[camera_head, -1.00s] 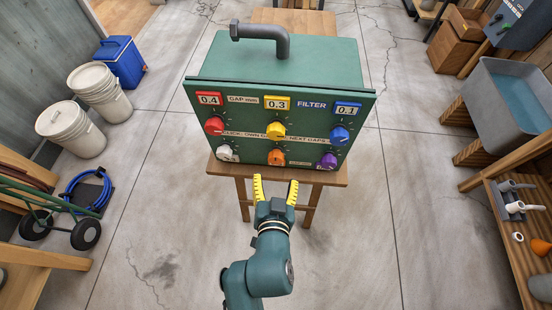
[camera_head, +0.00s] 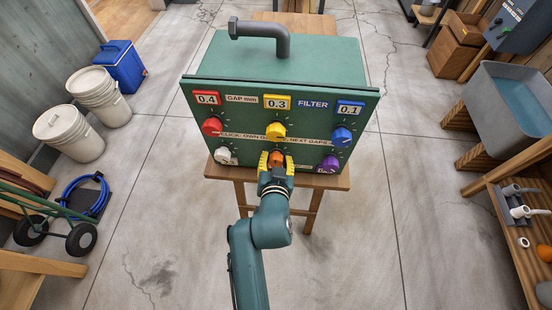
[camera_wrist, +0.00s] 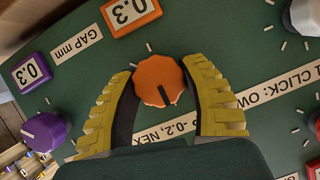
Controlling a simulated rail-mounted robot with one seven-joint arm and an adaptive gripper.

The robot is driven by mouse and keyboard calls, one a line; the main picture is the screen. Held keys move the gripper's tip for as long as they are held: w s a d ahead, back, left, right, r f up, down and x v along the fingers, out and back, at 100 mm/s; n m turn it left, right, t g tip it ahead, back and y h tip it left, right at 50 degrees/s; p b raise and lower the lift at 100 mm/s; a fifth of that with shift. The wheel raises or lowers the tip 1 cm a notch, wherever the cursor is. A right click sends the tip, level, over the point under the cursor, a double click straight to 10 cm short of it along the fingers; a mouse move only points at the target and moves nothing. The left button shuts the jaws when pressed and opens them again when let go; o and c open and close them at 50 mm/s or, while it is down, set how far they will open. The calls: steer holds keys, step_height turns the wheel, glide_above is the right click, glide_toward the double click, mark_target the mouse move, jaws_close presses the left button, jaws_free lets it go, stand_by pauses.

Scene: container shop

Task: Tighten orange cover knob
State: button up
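The orange cover knob (camera_head: 276,159) sits in the lower middle of the green box's front panel (camera_head: 240,142). In the wrist view the knob (camera_wrist: 160,80) is a ridged orange disc with a dark pointer line aimed toward the picture's bottom. My gripper (camera_head: 276,161) has its two yellow fingers on either side of the knob. In the wrist view the dark inner pads lie against or very close to the knob's edges. The gripper looks shut on it, though exact contact is hard to see.
Nearby knobs are white (camera_head: 224,155), purple (camera_head: 329,163), red (camera_head: 212,127), yellow (camera_head: 275,131) and blue (camera_head: 342,136). A bent grey pipe (camera_head: 283,40) tops the box, which stands on a wooden stand (camera_head: 225,172). Open floor surrounds it.

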steer(key=c, duration=0.5)
steer(key=shift+m, duration=0.3)
steer(key=shift+s+d+m+t+y+p, duration=0.1)
steer(key=shift+m+t+y+p, duration=0.2)
steer(key=shift+m+y+p, duration=0.7)
steer(key=shift+f+m+t+y, duration=0.2)
steer(key=shift+m+y, duration=0.2)
steer(key=shift+m, duration=0.5)
steer(key=shift+f+m+t+y, duration=0.15)
steer(key=shift+m+y, duration=0.25)
steer(key=shift+m, duration=0.5)
steer(key=shift+r, duration=0.1)
steer(key=o, duration=1.2)
steer(key=shift+r, duration=0.1)
